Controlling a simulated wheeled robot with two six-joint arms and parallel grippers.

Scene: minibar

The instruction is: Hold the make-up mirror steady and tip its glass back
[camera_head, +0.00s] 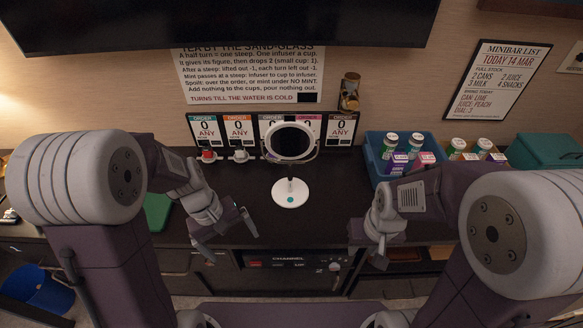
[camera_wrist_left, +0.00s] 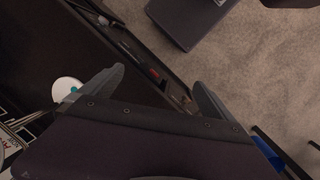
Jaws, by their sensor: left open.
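The make-up mirror stands upright on the dark counter. My left gripper (camera_head: 228,238) is open and empty, left of the foot and nearer the counter's front edge, apart from the mirror. In the left wrist view its two fingers (camera_wrist_left: 155,92) are wide apart, with the white foot (camera_wrist_left: 67,89) beyond the left finger. My right gripper (camera_head: 370,250) is right of the mirror at the counter's front, apart from it; its opening is unclear.
Order cards (camera_head: 238,129) and small infusers (camera_head: 240,156) stand behind and left of the mirror. A green mat (camera_head: 157,211) lies left. Counter around the foot is clear.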

